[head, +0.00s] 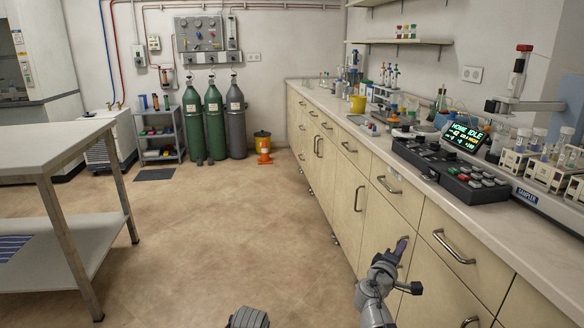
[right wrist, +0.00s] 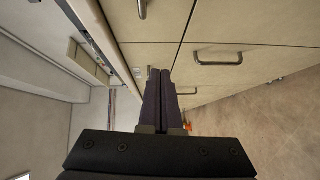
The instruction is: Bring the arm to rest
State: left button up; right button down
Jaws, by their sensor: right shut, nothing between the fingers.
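My right gripper (head: 399,248) is in front of the bench drawers, below the level of the countertop. In the right wrist view its two dark fingers (right wrist: 164,98) lie together, shut, with nothing between them. In that view the cabinet fronts lie around and beyond the fingers; I cannot tell the exact gap to them. A grey part of my own body shows at the bottom of the head view. My left gripper does not show.
The long bench (head: 440,192) runs along the right, its drawer handles (head: 453,247) sticking out near my right gripper. A keypad console (head: 452,170) and sample racks (head: 518,162) stand on it. A metal table (head: 50,150) stands at left. The floor (head: 230,215) between is clear.

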jog(key=s+a+f+m+g+y, duration=0.3)
jog(key=s+a+f+g, duration=0.15)
jog(key=a+f, duration=0.35)
jog(key=s+a+f+m+g+y, duration=0.25)
jog(key=s+a+f+g, duration=0.2)
jog(key=a+f, duration=0.4)
jog(key=s+a+f+g+y, duration=0.4)
jog(key=s+a+y, duration=0.1)
jog(key=s+a, duration=0.85)
notch_tip(320, 180, up, 34)
jog(key=w+p, duration=0.1)
jog(key=p, duration=3.2)
jog(key=shift+w+a+f+n+p, duration=0.15)
jog(key=shift+a+f+n+p, duration=0.05)
jog(key=shift+a+n+p, duration=0.15)
